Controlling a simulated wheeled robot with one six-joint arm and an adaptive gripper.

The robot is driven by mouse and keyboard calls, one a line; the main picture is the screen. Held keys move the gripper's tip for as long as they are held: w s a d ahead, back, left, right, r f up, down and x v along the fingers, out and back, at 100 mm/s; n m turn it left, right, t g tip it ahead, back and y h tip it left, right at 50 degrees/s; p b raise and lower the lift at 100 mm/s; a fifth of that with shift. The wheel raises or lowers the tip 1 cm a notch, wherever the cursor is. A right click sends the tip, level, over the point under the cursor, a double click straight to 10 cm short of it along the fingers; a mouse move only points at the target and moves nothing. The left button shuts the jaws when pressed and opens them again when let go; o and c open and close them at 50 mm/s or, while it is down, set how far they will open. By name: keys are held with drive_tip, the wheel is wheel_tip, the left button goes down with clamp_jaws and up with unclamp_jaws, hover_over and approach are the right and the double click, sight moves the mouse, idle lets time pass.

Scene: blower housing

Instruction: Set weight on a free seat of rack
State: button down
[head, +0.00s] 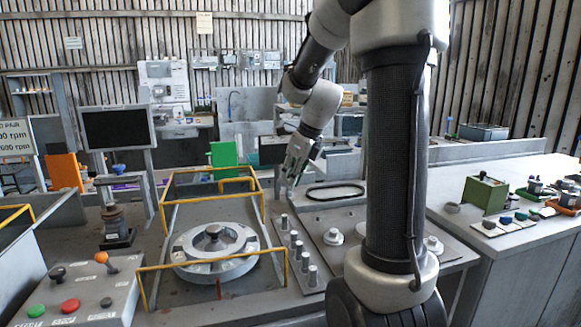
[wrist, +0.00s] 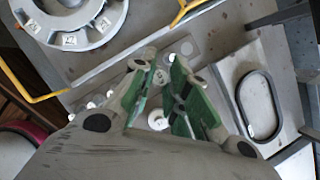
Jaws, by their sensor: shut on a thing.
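My gripper (head: 291,178) hangs over the far end of the rack (head: 283,268), a grey plate beside the round fixture. In the wrist view my gripper (wrist: 160,68) has its green-padded fingers closed around a small grey round piece, which seems to be the weight (wrist: 160,77); the fingers hide much of it. Several grey cylindrical weights (head: 298,250) stand upright in a row on the rack, nearer than the gripper. Flat round spots (wrist: 187,47) beyond the fingertips look like bare seats. I cannot tell whether the held weight touches the rack.
A slotted ring fixture (head: 216,252) with a central hub lies left of the rack, with a yellow rail (head: 212,265) around it. A panel with a black oval seal (head: 335,192) lies to the right. A button box (head: 78,303) is at front left.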

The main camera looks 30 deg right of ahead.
sight(290, 196)
wheel_tip(290, 196, down, 11)
drive_tip(key=shift+f, duration=0.2)
idle(0.5)
drive_tip(key=shift+f, duration=0.25)
idle(1.0)
drive_tip(key=shift+f, duration=0.45)
drive_tip(key=shift+f, duration=0.45)
idle(0.4)
drive_tip(key=c, duration=1.3)
unclamp_jaws()
drive_tip(key=shift+r, duration=0.1)
drive_tip(key=shift+r, duration=3.65)
